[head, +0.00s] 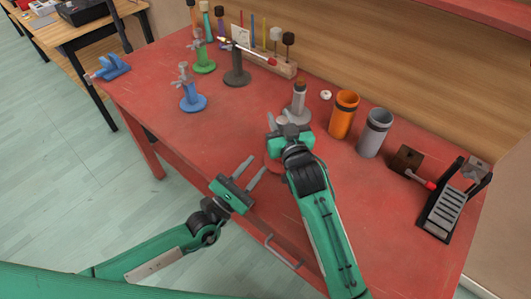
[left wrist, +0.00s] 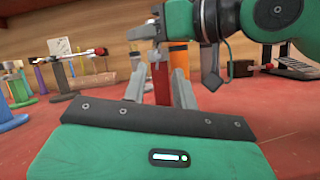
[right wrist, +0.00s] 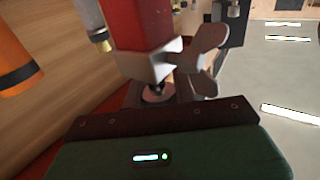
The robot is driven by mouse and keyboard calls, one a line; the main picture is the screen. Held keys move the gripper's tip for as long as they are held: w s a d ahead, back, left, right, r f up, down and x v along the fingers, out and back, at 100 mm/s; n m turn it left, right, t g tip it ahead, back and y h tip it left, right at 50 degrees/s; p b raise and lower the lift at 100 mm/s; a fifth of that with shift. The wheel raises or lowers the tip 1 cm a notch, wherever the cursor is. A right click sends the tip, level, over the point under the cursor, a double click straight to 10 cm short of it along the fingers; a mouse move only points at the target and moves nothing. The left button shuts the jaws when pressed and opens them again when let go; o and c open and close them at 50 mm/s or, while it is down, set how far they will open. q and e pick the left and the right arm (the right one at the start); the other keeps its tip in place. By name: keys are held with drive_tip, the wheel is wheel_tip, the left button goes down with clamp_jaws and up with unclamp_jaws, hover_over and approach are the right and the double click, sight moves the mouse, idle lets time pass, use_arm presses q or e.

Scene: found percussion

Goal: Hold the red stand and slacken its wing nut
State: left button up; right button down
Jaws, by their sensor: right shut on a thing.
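The red stand shows in the left wrist view as an upright red post (left wrist: 161,83), and its base (head: 273,163) is partly hidden below my right gripper in the head view. My right gripper (head: 279,124) is shut on the stand's upper end. The right wrist view shows the red post (right wrist: 140,22), a grey collar and the grey wing nut (right wrist: 208,45) beside the fingers. The exact contact is partly hidden. My left gripper (head: 248,174) is open and empty, in front of the stand. Its fingers point at the post, apart from it.
A blue stand (head: 192,98), green stand (head: 204,64) and dark stand (head: 237,70) are further left. A black rack (head: 442,210) is at right. The table's front left is clear.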

use_arm(q)
drive_tip(key=x, duration=0.5)
drive_tip(key=shift+w+d, duration=0.1)
drive_tip(key=shift+w, duration=0.05)
clamp_jaws()
